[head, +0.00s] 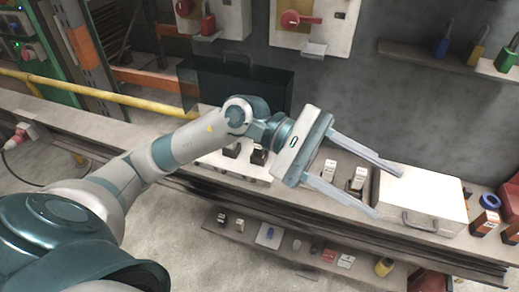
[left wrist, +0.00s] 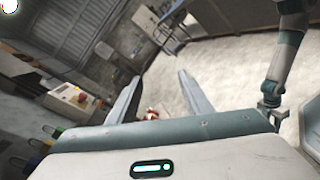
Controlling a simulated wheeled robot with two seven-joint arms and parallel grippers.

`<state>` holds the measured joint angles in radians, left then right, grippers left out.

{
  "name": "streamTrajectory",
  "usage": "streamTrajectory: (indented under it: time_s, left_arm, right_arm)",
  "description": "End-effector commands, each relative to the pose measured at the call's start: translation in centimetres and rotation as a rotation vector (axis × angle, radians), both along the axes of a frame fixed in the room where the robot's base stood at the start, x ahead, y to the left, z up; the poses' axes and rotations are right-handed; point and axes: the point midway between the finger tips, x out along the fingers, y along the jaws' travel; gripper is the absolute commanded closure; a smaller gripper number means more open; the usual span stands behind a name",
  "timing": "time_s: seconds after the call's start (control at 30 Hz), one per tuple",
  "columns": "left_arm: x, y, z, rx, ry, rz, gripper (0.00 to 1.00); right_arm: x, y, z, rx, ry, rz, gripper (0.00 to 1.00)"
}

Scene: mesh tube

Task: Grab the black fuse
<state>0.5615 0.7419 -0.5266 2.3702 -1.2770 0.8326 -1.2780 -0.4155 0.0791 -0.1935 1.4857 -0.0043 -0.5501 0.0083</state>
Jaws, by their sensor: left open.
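My left gripper (head: 387,193) is open and empty. It reaches over the bench, its fingers pointing right, above or in front of a white case. Its two fingers also show apart in the left wrist view (left wrist: 158,78). Small dark blocks (head: 258,156) stand on a white panel left of the gripper, partly hidden by my arm. Two small white-and-dark blocks (head: 356,182) stand behind the fingers. I cannot tell which block is the black fuse. A teal and white arm, probably my right one, shows at the right edge of the left wrist view; its gripper (left wrist: 272,118) is small and unclear.
The white case (head: 425,192) with a handle lies on the bench at the right. A lower shelf (head: 285,236) holds several small items. A dark transparent case (head: 235,82) stands behind my arm. Padlocks (head: 480,45) stand on a wall shelf. An orange-and-black box (head: 486,222) stands far right.

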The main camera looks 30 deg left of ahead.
Motion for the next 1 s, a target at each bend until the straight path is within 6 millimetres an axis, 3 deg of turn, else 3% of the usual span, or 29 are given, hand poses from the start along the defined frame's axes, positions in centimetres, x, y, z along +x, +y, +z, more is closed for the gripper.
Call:
streamTrajectory:
  time_s: [0.17, 0.33, 0.5, 0.6, 0.7, 0.83, 1.0]
  left_arm:
    - [2.2, 4.3, -5.1, 0.41, -0.348, -0.054, 0.55]
    - [5.9, 11.8, -8.0, 0.818, -0.599, -0.107, 0.55]
    - [9.3, 21.1, -7.6, 1.213, -0.742, -0.155, 0.55]
    - [10.3, 25.8, -6.4, 1.396, -0.771, -0.177, 0.55]
    - [10.6, 29.0, -5.3, 1.52, -0.775, -0.194, 0.55]
    - [10.7, 31.0, -4.5, 1.595, -0.77, -0.205, 0.55]
    - [10.7, 31.3, -4.4, 1.607, -0.769, -0.207, 0.55]
  right_arm:
    - [-0.9, 0.4, -2.9, 0.01, -0.022, 0.007, 0.69]
    - [-1.9, 0.6, -5.3, 0.018, -0.044, 0.014, 0.69]
    - [-3.2, 0.8, -7.3, 0.027, -0.065, 0.019, 0.69]
    - [-3.7, 0.8, -8.0, 0.031, -0.077, 0.022, 0.69]
    - [-4.1, 0.9, -8.5, 0.034, -0.085, 0.024, 0.69]
    - [-4.3, 0.9, -8.8, 0.036, -0.091, 0.025, 0.69]
    - [-4.4, 0.9, -8.8, 0.036, -0.092, 0.025, 0.69]
